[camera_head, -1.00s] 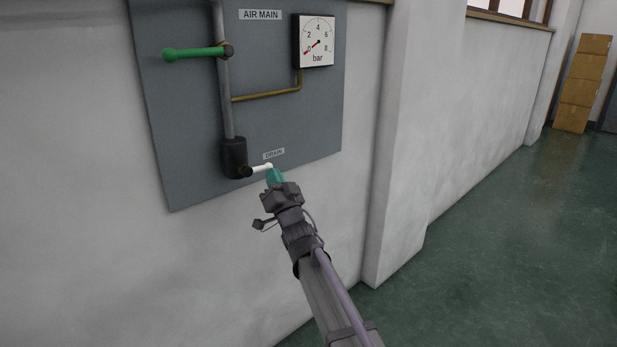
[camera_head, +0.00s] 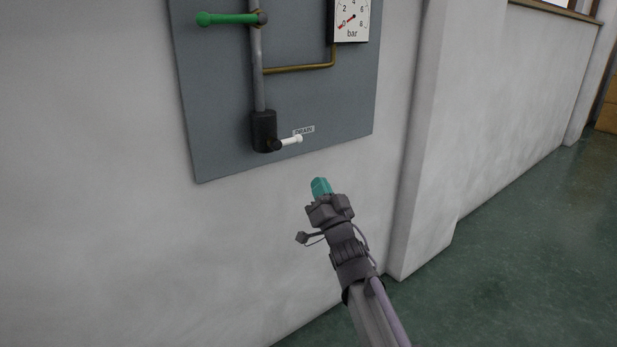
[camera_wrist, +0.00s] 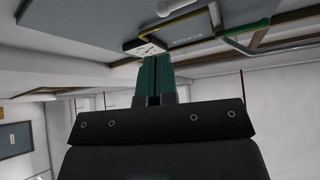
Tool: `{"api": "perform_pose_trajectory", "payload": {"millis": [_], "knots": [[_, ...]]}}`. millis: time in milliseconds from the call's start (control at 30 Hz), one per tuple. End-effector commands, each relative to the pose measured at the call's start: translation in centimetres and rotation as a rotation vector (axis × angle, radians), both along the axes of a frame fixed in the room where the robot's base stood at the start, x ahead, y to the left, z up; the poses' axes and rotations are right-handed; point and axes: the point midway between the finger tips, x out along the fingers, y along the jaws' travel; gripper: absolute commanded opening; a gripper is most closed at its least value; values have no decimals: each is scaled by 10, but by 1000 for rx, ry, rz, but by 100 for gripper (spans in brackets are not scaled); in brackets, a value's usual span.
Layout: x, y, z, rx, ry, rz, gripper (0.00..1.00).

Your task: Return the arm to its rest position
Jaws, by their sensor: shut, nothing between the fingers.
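My gripper (camera_head: 320,187) has teal fingers and is shut and empty. In the head view it is below and to the right of the white drain handle (camera_head: 291,139), apart from it, in front of the bare wall. In the wrist view its teal fingers (camera_wrist: 154,80) lie together. The drain handle sticks out to the right from the black valve body (camera_head: 263,131) at the bottom of the pipe. The green lever (camera_head: 227,19) on the air main points left, level.
The grey panel (camera_head: 215,100) carries a gauge (camera_head: 352,18) with its needle near the low end, and a brass pipe (camera_head: 300,68). A wall pillar (camera_head: 420,150) stands to the right of my arm. Open green floor (camera_head: 520,240) lies beyond it.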

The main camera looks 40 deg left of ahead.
Motion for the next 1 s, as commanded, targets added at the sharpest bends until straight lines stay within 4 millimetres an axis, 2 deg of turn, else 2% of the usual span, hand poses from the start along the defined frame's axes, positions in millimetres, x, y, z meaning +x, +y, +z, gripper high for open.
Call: {"api": "perform_pose_trajectory", "payload": {"millis": [33, 133, 467, 567, 667, 700, 767, 833, 933, 967, 1000], "knots": [[-6, -11, -13, 0, 0, 0, 0], [-9, -21, -17, 0, 1, 1, 0], [-6, -21, -20, -38, -10, -32, 0], [10, -19, -46, -209, 36, -140, 0], [23, -41, -101, -526, 148, -277, 0], [32, -68, -128, -683, 212, -337, 0], [46, -116, -165, -896, 314, -403, 0], [53, -178, -200, -1107, 436, -447, 0], [48, -270, -239, -1363, 628, -458, 0], [44, -299, -248, -1430, 691, -449, 0], [35, -336, -258, -1507, 776, -434, 0]]}}
